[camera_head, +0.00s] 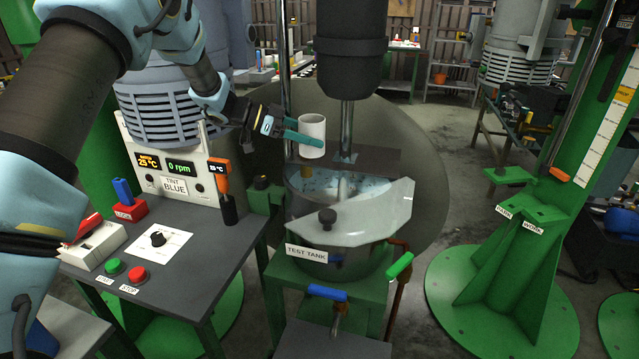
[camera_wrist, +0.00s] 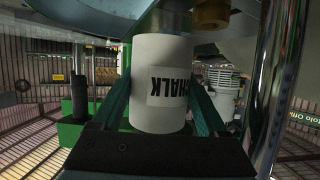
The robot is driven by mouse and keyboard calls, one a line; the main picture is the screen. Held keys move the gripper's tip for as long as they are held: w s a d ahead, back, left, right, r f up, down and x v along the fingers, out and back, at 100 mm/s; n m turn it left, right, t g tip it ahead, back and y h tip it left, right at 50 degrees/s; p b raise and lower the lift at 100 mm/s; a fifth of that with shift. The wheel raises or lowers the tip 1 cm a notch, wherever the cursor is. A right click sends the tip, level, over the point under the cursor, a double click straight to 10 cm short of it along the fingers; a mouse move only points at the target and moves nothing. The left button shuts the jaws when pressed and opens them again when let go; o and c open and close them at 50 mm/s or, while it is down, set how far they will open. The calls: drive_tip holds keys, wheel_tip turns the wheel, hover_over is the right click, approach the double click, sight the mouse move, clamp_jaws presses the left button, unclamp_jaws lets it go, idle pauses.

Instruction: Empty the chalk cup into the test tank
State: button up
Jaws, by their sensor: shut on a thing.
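My gripper (camera_head: 300,139) is shut on the white chalk cup (camera_head: 312,132). In the wrist view the chalk cup (camera_wrist: 160,60) sits between the two green fingers, and its CHALK label reads upside down in that picture. In the head view the cup looks upright, above the back left rim of the test tank (camera_head: 300,215). The inside of the cup is hidden. The tank holds a pale bluish content, and a clear lid (camera_head: 365,212) with a dark knob covers its front part.
A dark mixer head (camera_head: 352,60) with a metal shaft (camera_head: 347,125) stands over the tank, close right of the cup. A control panel (camera_head: 175,175) reading 0 rpm stands on the left bench (camera_head: 190,275). A green column (camera_head: 520,260) stands at the right.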

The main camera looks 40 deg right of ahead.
sight(315, 148)
drive_tip(key=shift+s+a+r+m, duration=0.25)
drive_tip(key=shift+s+r+m, duration=0.1)
drive_tip(key=shift+s+m, duration=0.15)
drive_tip(key=shift+s+a+f+m+t+h, duration=0.25)
drive_tip(key=shift+s+f+m+t+h, duration=0.15)
drive_tip(key=shift+m+t, duration=0.3)
drive_tip(key=s+m+t, duration=0.1)
drive_tip(key=s+a+m+t+h, duration=0.1)
drive_tip(key=shift+s+f+m, duration=0.1)
drive_tip(key=shift+f+m, duration=0.1)
drive_tip(key=shift+m, duration=0.2)
drive_tip(key=shift+s+a+f+m, duration=0.1)
drive_tip(key=shift+f+m, duration=0.1)
drive_tip(key=shift+m, duration=0.1)
drive_tip(key=shift+r+m+t+h+b, duration=0.4)
drive_tip(key=shift+m+b, duration=0.2)
drive_tip(key=shift+b, duration=0.65)
drive_tip(key=shift+s+f+m+t+h+b, duration=0.1)
drive_tip(key=shift+f+m+t+h+b, duration=0.8)
drive_tip(key=shift+b, duration=2.6)
drive_tip(key=shift+r+m+b, duration=0.45)
drive_tip(key=shift+m+b, duration=0.35)
drive_tip(key=shift+b, duration=0.25)
